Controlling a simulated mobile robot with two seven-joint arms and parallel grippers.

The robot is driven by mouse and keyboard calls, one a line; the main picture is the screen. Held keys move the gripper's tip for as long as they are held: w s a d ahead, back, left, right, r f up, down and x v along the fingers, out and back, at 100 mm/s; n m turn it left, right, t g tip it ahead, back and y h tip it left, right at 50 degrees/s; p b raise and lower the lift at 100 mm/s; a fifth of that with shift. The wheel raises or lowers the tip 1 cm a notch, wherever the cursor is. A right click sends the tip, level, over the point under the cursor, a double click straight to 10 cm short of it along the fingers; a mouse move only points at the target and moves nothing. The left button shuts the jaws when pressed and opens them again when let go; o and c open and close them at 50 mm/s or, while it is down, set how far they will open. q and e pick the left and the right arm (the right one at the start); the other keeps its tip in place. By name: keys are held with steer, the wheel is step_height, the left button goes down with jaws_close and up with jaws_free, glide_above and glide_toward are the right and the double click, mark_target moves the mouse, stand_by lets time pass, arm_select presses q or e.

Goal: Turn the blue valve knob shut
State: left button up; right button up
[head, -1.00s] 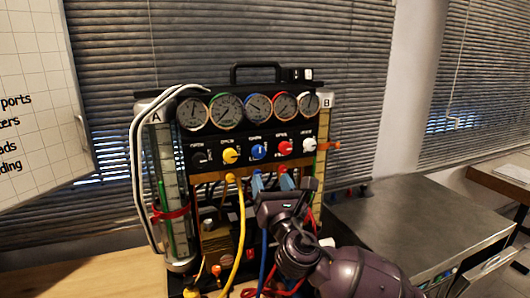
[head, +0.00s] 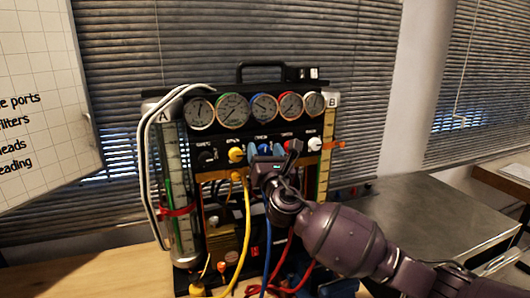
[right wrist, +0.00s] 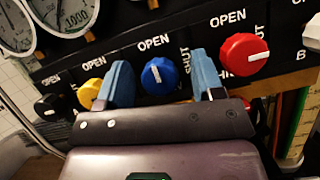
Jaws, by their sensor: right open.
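The blue valve knob (right wrist: 159,76) is on the black panel between the yellow and red knobs. Its white mark points up toward the OPEN label; a SHUT label is to its right. In the head view the knob (head: 263,149) is partly hidden by my gripper. My right gripper (head: 270,155) is open in front of the panel. In the right wrist view the light-blue fingers of my right gripper (right wrist: 160,62) are on either side of the blue knob, with gaps showing; I cannot tell their depth against it. My left gripper is not in view.
The yellow knob (right wrist: 90,93) and red knob (right wrist: 244,54) are close beside the fingers. Several gauges (head: 233,109) sit above. Yellow hose (head: 247,240) and blue hose (head: 267,245) hang below. A grey cabinet top (head: 430,215) is at the right.

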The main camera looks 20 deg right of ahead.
steer(key=c, duration=0.9)
